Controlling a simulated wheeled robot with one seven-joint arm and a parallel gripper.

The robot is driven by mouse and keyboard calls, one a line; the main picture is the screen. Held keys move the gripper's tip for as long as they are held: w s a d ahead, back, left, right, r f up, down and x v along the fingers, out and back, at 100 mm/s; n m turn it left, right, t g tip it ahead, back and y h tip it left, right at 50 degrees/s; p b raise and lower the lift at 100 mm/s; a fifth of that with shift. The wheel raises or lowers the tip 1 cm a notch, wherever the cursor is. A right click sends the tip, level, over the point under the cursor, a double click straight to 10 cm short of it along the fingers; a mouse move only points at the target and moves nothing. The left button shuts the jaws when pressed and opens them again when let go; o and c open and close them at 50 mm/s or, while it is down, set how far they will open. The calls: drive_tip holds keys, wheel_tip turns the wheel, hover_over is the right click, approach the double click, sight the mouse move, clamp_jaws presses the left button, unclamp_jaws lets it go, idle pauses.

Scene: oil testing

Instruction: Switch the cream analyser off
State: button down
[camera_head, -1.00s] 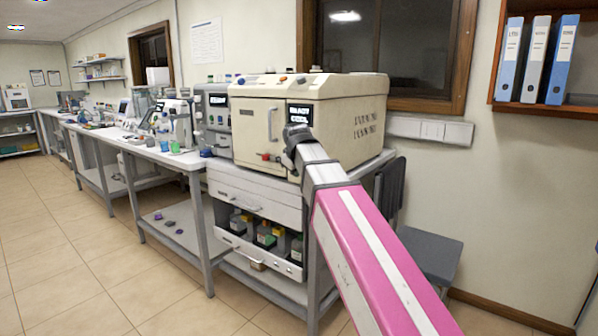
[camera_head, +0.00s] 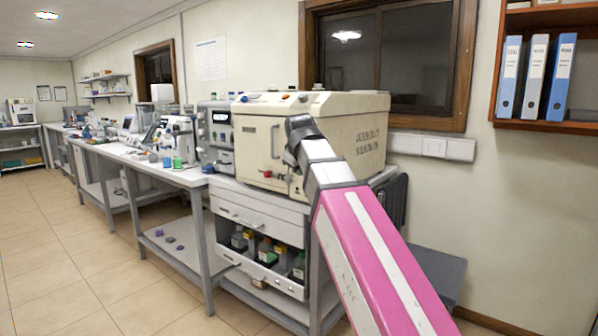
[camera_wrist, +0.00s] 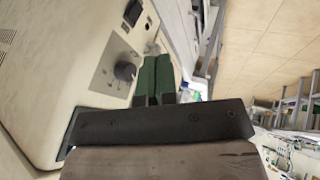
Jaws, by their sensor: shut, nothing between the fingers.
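The cream analyser (camera_head: 325,115) is a large boxy machine on the bench in the head view, with a handled door and a small red part (camera_head: 268,174) low on its front. My arm's end covers the right of its front, where its display is. In the wrist view the analyser (camera_wrist: 60,60) fills the left, with a dark round knob (camera_wrist: 125,71) and a black rectangular part (camera_wrist: 133,12) on its panel. My gripper (camera_wrist: 155,62) has its green fingers together and empty, beside the knob; contact cannot be told. The fingers are hidden in the head view.
A grey instrument (camera_head: 215,130) stands left of the analyser, with small bottles and glassware further along the bench. Drawers (camera_head: 255,215) and a tray of bottles (camera_head: 262,270) sit below. Tiled floor is open at left.

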drive_tip(key=shift+s+a+f, duration=0.1)
drive_tip(key=shift+a+f, duration=0.15)
drive_tip(key=shift+f, duration=0.5)
drive_tip(key=shift+f, duration=0.1)
drive_tip(key=x, duration=0.3)
drive_tip(key=w+d+x, duration=0.1)
drive_tip(key=x, duration=0.3)
drive_tip(key=r+x, duration=0.1)
drive_tip(key=x, duration=0.3)
drive_tip(key=shift+w+d+f, duration=0.15)
drive_tip(key=shift+w+d, duration=0.1)
drive_tip(key=shift+w, duration=0.05)
drive_tip(key=shift+w+d+f, duration=0.1)
drive_tip(key=shift+w+d, duration=0.35)
drive_tip(key=shift+w, duration=0.05)
